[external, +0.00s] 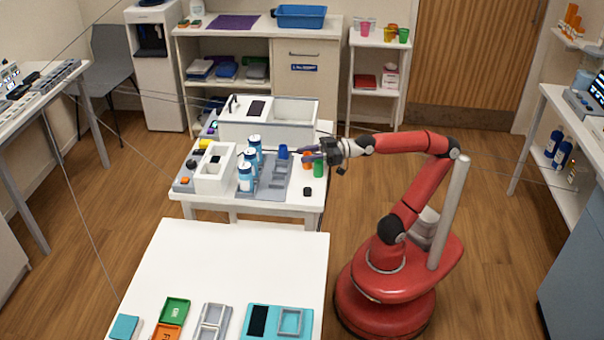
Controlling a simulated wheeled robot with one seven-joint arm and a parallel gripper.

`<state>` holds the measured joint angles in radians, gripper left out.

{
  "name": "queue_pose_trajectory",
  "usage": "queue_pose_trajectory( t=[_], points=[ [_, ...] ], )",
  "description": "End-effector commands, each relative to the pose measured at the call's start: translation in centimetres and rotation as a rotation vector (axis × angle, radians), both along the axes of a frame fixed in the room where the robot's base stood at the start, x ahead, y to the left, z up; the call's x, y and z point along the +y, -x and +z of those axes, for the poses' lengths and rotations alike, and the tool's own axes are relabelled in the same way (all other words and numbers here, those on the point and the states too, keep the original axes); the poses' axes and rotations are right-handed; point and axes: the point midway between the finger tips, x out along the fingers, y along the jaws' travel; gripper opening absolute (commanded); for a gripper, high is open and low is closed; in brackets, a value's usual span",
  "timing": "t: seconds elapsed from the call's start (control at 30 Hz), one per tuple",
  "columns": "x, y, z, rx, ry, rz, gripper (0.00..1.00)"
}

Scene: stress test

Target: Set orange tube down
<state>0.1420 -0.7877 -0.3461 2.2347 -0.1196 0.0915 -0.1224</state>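The orange tube (307,164) shows at the right side of the white work table (300,202), partly hidden by the fingers of my gripper (309,153). My gripper reaches in from the right, level with the tube and overlapping it. At this size I cannot tell whether the fingers are closed on the tube, or whether its bottom touches the table. A green tube (319,168) stands just right of the orange one, below the gripper. A blue cup (283,152) is just left of the fingertips.
A grey rack (274,178) and blue-and-white cans (245,178) stand left of the gripper. A white box unit (236,129) is behind. A small black object (307,191) lies at the table's front right. The front table (235,262) has trays along its near edge.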

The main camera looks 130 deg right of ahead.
Motion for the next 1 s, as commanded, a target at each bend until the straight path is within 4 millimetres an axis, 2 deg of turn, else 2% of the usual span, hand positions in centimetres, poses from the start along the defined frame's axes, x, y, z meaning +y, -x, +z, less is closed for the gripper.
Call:
queue_pose_trajectory(
  t=[0.27, 0.7, 0.8, 1.0],
  points=[
    [0.0, 0.0, 0.6, 0.0, 0.0, 0.0, 0.36],
    [3.4, 8.2, 0.3, -0.005, 0.002, -0.001, 0.36],
    [4.0, 9.6, 0.4, -0.005, 0.001, -0.001, 0.36],
    [4.7, 10.9, 0.3, 0.0, 0.0, 0.0, 0.37]
  ],
)
